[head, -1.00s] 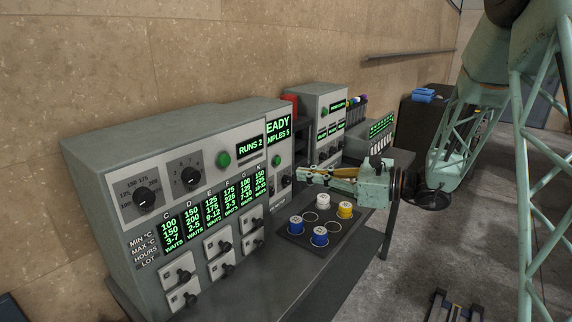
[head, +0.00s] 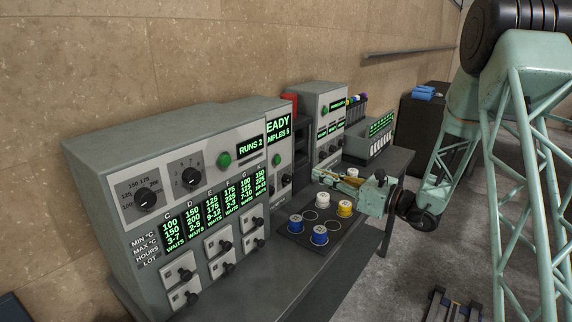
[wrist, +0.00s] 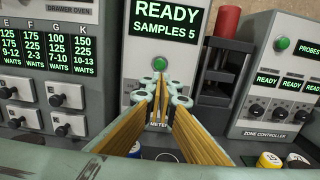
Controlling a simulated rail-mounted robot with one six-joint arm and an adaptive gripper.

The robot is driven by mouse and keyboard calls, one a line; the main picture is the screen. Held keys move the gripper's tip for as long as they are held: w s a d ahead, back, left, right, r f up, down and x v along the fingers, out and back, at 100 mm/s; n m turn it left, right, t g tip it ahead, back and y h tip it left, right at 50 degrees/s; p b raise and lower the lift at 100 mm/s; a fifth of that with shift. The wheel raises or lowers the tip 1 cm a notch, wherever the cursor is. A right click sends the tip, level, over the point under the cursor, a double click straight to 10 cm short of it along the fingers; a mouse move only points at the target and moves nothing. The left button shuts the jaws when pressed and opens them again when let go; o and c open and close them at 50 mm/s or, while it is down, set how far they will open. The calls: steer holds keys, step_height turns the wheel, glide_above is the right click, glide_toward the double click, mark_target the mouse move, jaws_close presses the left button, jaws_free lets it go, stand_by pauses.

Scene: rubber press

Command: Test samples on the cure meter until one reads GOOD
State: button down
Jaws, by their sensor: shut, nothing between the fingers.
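The cure meter (wrist: 184,45) has a screen (wrist: 168,18) reading READY and SAMPLES 5, with a green button (wrist: 160,63) below it. It also shows in the head view (head: 275,150). On a dark mat (head: 300,240) in front stand a white sample (head: 323,199), a yellow sample (head: 345,208) and two blue samples (head: 296,224) (head: 319,235); some marked circles between them are bare. My gripper (head: 316,174) is shut and empty, above the mat's far side. In the wrist view its fingertips (wrist: 160,88) appear just below the green button, hiding part of the meter's front.
The drawer oven (head: 190,190) with dials and small drawers stands to the left. A zone controller (wrist: 285,85) stands right of the meter, beyond a dark fixture with a red cylinder (wrist: 228,20). A rack of probes (head: 370,138) is farther back. The front bench strip is clear.

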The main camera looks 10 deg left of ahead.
mark_target(279, 161)
steer(key=shift+w+a, duration=0.1)
steer(key=shift+a, duration=0.1)
steer(key=shift+b+x, duration=1)
steer(key=shift+x, duration=5.8)
steer(key=shift+a, duration=0.1)
steer(key=shift+x, duration=0.8)
steer(key=v, duration=1.4)
steer(key=shift+p, duration=0.3)
